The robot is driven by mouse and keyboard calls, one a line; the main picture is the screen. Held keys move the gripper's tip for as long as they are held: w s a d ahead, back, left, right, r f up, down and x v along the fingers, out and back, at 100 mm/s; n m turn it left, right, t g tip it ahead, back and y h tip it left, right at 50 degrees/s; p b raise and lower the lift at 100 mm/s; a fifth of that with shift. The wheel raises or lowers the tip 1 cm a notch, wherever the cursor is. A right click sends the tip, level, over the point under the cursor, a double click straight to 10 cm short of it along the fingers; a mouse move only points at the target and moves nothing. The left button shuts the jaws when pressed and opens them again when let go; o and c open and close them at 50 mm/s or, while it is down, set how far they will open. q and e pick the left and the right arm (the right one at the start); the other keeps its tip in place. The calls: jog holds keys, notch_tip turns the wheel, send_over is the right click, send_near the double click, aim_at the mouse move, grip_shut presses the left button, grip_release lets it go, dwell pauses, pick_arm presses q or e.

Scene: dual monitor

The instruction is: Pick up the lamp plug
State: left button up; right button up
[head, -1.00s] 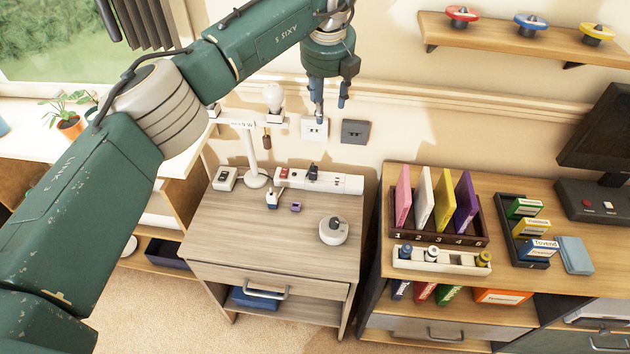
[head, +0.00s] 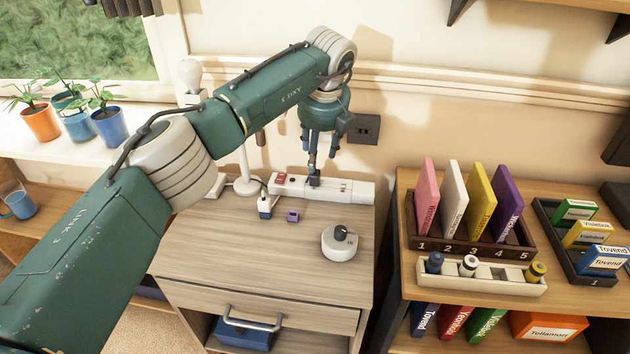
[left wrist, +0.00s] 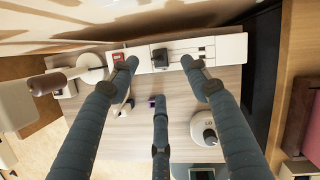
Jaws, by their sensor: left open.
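A black plug (head: 314,181) sits in the strip and also shows in the left wrist view (left wrist: 159,58). I cannot tell which plug is the lamp's. The white lamp (head: 245,165) with a bare bulb stands behind, partly hidden by my arm. My left gripper (head: 320,160) is open and empty, pointing down above the strip. In the left wrist view its fingers spread around the black plug's place. My right gripper is out of view.
A small purple block (head: 293,216) and a round white dial device (head: 340,241) sit on the cabinet top. A dark wall socket (head: 364,129) is behind. To the right, a shelf unit holds a rack of coloured books (head: 470,243). The cabinet top's front is clear.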

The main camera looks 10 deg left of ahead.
aim_at(315, 180)
pick_arm(q)
jog(key=x, duration=0.8)
jog(key=shift+r, duration=0.15)
grip_shut()
